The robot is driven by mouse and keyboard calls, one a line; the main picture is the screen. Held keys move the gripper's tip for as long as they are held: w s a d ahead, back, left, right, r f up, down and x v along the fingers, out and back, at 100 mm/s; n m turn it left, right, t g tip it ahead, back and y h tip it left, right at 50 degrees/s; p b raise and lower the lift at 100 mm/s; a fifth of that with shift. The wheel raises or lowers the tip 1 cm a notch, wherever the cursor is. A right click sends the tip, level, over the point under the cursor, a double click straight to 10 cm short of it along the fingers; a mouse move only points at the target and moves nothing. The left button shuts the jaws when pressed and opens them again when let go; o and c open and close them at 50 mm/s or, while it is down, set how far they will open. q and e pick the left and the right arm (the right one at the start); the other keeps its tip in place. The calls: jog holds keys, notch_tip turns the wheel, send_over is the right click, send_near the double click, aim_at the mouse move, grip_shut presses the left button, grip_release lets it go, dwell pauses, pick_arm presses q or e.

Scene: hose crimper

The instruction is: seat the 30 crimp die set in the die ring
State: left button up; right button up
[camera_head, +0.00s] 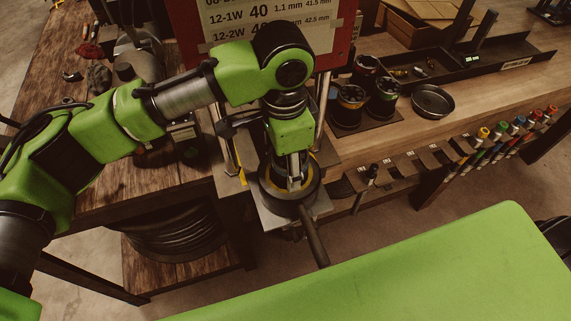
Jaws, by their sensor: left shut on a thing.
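The crimper's die ring (312,199) is a dark round ring at the front edge of the bench, with a long handle (316,240) sticking out toward me. My left gripper (295,183) points straight down, with its fingertips at the ring's opening. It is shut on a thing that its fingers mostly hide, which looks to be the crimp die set. I cannot read a 30 on it, nor tell whether it rests in the ring or is held just above. My right gripper is not in view.
Several dark die pots with coloured rims (350,98) stand on a mat right of the crimper. A round metal dish (433,101) and a long black tray (480,62) lie beyond. A red-framed size chart (355,25) stands behind my arm. Coloured-handled tools (515,125) hang along the bench's front edge.

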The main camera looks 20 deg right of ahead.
pick_arm(q)
jog(key=f, duration=0.2)
jog(key=s+f, duration=0.1)
jog(key=shift+a, duration=0.4)
grip_shut()
jog(key=shift+f, duration=0.1)
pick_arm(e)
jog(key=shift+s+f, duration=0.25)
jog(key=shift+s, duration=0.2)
pick_arm(q)
jog(key=shift+f, duration=0.15)
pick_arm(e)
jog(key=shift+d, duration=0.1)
pick_arm(q)
jog(key=o, duration=1.8)
grip_release()
jog(key=shift+d, duration=0.1)
jog(key=shift+o, duration=0.7)
jog(key=shift+w+d+f, duration=0.15)
jog(key=shift+w+d, duration=0.1)
jog(key=shift+w, duration=0.2)
jog(key=shift+w+d+f, duration=0.15)
jog(key=shift+w+d, duration=0.05)
jog(key=shift+w, duration=0.2)
notch_tip(320, 180, up, 8)
jog(key=shift+s+a, duration=0.15)
jog(key=shift+s, duration=0.2)
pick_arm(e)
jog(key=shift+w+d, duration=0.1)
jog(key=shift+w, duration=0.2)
